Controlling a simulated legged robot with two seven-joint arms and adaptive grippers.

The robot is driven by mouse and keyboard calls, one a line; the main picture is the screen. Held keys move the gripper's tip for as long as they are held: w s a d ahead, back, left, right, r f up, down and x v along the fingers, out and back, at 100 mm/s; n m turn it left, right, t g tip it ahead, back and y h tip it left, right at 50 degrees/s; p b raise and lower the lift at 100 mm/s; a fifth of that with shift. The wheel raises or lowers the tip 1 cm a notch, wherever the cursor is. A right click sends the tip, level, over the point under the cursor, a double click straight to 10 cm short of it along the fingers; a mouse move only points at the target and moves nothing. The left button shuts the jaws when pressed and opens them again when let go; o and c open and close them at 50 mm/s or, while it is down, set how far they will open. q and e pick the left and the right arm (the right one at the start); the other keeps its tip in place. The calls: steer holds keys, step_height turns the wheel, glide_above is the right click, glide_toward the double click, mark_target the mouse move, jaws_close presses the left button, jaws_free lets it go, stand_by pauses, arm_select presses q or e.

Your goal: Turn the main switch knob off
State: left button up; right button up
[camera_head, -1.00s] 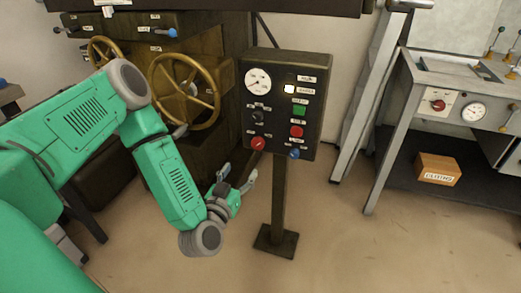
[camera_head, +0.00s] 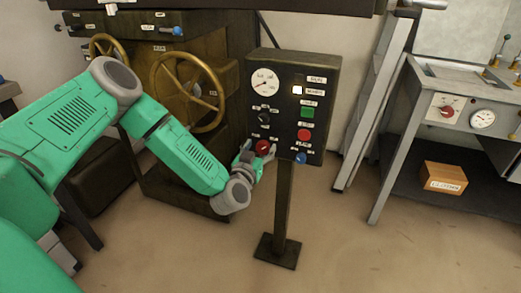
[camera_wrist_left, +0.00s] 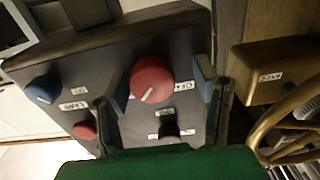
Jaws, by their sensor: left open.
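The control panel (camera_head: 285,85) is a dark box on a post, with a round gauge, labels, buttons and knobs. A red knob (camera_head: 263,147) with a white pointer line sits at its lower left. In the left wrist view the red knob (camera_wrist_left: 152,80) shows large, near labels, one partly readable as "OFF". My left gripper (camera_head: 262,152) is open at the panel's lower left. In the left wrist view its two fingers (camera_wrist_left: 160,95) stand on either side of the red knob, with gaps visible. My right gripper is not in view.
A blue knob (camera_head: 300,158) and a red button (camera_head: 304,135) are close to the red knob. A black knob (camera_wrist_left: 169,131) is near the fingers. Brass handwheels (camera_head: 188,92) stand left of the panel. A bench with an orange box (camera_head: 444,178) is at right.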

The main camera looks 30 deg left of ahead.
arm_select(q)
steer(key=shift+d+r, duration=0.1)
steer(key=shift+d, duration=0.1)
steer(key=shift+c, duration=0.8)
steer(key=shift+d, duration=0.35)
steer(key=c, duration=1)
steer(key=shift+o, duration=0.2)
steer(key=shift+a, duration=0.1)
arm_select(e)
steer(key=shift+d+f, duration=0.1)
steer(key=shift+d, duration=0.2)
